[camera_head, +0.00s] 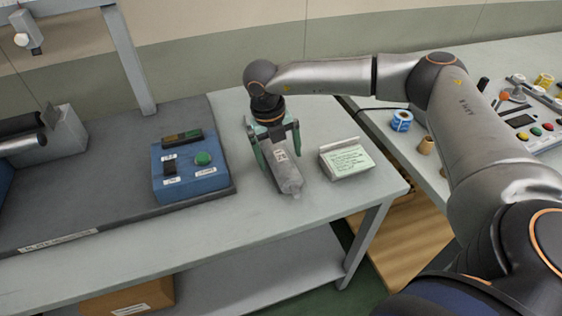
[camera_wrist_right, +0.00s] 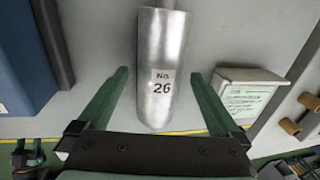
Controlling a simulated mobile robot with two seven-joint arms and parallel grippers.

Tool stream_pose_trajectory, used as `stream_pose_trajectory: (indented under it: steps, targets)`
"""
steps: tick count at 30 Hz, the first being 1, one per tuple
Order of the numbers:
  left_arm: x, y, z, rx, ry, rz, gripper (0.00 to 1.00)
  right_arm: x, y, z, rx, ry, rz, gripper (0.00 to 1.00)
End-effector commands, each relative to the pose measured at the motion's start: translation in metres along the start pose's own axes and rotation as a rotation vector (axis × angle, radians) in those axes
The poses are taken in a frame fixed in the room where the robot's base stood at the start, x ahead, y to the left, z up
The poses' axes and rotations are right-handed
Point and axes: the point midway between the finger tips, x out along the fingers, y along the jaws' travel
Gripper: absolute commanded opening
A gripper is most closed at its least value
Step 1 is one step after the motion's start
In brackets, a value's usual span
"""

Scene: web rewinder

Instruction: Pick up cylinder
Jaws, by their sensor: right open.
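The cylinder (camera_head: 284,172) is silver metal with a white label; it lies on the light grey table beside the blue control box. In the right wrist view the cylinder (camera_wrist_right: 160,60) shows its label "No. 26" and points away from the gripper. In the right wrist view the fingers of my right gripper (camera_wrist_right: 160,97) show gaps to the cylinder on both sides. Whether the fingertips reach down beside it is hard to tell.
A blue control box (camera_head: 190,172) with a green button stands left of the cylinder on a dark machine base (camera_head: 110,205). A white box with a green label (camera_head: 346,158) stands close on the right. A second table at right holds a blue roll (camera_head: 402,120).

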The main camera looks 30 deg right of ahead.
Motion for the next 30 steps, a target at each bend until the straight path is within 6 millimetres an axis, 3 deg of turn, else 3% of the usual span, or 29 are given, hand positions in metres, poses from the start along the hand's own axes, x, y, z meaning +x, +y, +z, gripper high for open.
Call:
stream_pose_trajectory:
  steps: [3, 11, 30]
  targets:
    - [0.0004, -0.0005, 0.0005, 0.000, 0.000, -0.001, 0.50, 0.0114, 0.0002, -0.0002, 0.000, 0.001, -0.001, 1.00]
    - [0.0005, -0.0005, 0.0007, 0.000, 0.000, -0.001, 0.50, 0.0134, 0.0005, -0.0002, -0.001, 0.000, 0.000, 1.00]
    - [0.0004, 0.0015, 0.0007, 0.000, -0.001, 0.003, 0.50, 0.0128, 0.0004, -0.0001, 0.000, 0.000, 0.000, 0.28]
